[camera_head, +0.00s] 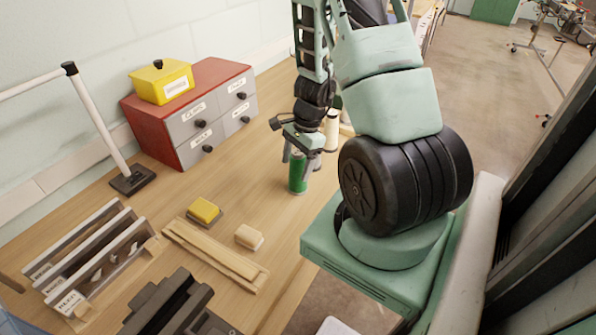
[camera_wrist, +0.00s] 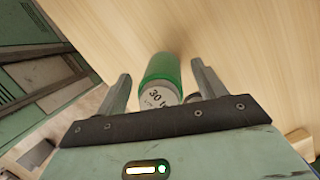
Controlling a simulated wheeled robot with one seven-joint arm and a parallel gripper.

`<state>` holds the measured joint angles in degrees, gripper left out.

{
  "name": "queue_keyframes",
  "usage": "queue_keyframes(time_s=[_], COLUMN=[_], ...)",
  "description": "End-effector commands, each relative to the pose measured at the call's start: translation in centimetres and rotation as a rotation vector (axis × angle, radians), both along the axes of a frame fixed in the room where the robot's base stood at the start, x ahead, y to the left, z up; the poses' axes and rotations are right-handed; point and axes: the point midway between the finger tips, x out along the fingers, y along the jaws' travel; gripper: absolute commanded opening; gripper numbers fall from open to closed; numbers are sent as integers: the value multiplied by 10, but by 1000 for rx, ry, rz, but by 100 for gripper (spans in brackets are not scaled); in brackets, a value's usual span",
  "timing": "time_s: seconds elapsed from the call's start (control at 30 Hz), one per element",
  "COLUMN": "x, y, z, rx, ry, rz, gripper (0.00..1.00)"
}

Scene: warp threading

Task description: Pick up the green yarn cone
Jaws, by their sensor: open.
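The green yarn cone (camera_head: 298,172) stands upright on the wooden table, right of the red and grey drawer box. My gripper (camera_head: 301,160) is above it, pointing down, with its fingers around the cone's upper part. In the wrist view the cone (camera_wrist: 161,78) shows its green side and a pale end with "30" printed on it. It lies between the two open fingers of my gripper (camera_wrist: 160,88), with a gap to each finger. I cannot tell how far down the fingers reach along it.
The red and grey drawer box (camera_head: 198,118) carries a yellow box (camera_head: 161,83). A cream cone (camera_head: 332,130) stands just behind my gripper. A yellow block (camera_head: 204,210), a pale block (camera_head: 249,237), a wooden frame (camera_head: 215,254) and a slotted rack (camera_head: 92,260) lie nearer. The table between is clear.

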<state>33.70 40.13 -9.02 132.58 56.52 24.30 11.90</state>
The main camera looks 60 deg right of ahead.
Motion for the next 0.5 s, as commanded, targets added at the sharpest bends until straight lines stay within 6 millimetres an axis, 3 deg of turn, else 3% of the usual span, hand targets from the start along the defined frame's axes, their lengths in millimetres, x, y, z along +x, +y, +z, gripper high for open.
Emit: queue_keyframes(time_s=[0.2, 0.37, 0.5], x=[0, 0, 0], y=[0, 0, 0], z=[0, 0, 0], rx=[-1, -1, -1], ry=[-1, -1, -1], rz=[0, 0, 0], gripper=[70, 25, 21])
